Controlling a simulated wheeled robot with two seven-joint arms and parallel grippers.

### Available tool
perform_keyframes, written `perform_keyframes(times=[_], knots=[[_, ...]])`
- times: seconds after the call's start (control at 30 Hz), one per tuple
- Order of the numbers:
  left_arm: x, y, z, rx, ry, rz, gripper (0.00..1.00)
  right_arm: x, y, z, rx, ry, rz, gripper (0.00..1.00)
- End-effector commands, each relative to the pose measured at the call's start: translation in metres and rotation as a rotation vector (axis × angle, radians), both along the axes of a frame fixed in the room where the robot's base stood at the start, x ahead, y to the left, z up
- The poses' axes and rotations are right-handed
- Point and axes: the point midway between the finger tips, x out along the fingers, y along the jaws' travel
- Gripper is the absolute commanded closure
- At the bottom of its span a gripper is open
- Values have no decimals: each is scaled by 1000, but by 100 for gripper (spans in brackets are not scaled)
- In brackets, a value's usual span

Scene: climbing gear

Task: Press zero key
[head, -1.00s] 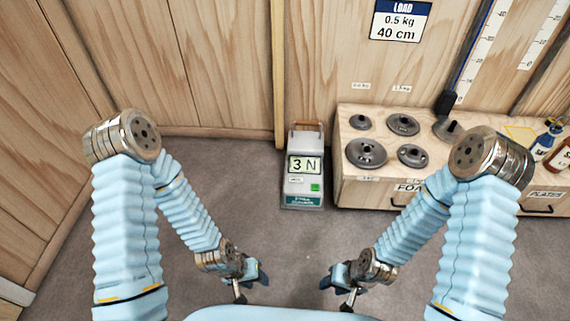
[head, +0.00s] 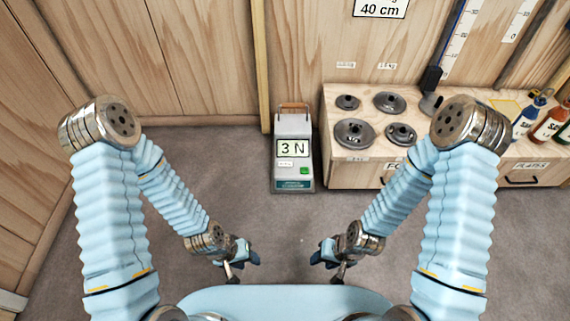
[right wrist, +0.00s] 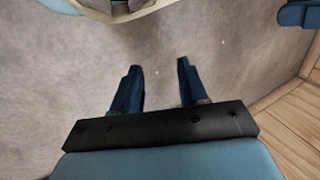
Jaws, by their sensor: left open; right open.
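A grey box-shaped gauge (head: 293,125) stands on the floor in the middle of the head view, against the wooden wall. Its display (head: 293,148) reads 3 N. Below the display are a small white label (head: 285,164) and a green key (head: 304,170); lettering on the key is too small to read. My left gripper (head: 237,268) is open and empty, in front and to the left of the gauge. My right gripper (head: 330,267) is open and empty, in front and to the right. In the right wrist view its two blue fingers (right wrist: 158,75) are apart over bare floor.
A wooden bench (head: 345,176) stands right of the gauge, with several dark weight plates (head: 354,133) on top and bottles (head: 528,115) at its right end. A load sign (head: 380,8) hangs on the wall. The grey floor (head: 283,235) between my arms is clear.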

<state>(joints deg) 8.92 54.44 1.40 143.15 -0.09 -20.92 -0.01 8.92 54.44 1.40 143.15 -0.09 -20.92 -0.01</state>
Motion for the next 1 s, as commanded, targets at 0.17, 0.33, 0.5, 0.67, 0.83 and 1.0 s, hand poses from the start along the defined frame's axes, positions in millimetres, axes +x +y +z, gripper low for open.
perform_keyframes(times=[0.17,0.33,0.5,0.67,0.83,1.0], knots=[[0,0,0,0,0,0,57,0,0,0,0,0,0,57],[0,0,0,0,0,0,57,0,0,0,0,0,0,57],[0,0,0,0,0,0,57,0,0,0,0,0,0,84],[0,0,0,0,0,0,57,0,0,0,0,0,0,100],[0,0,0,0,0,0,57,0,0,0,0,0,0,100],[0,0,0,0,0,0,57,0,0,0,0,0,0,100]])
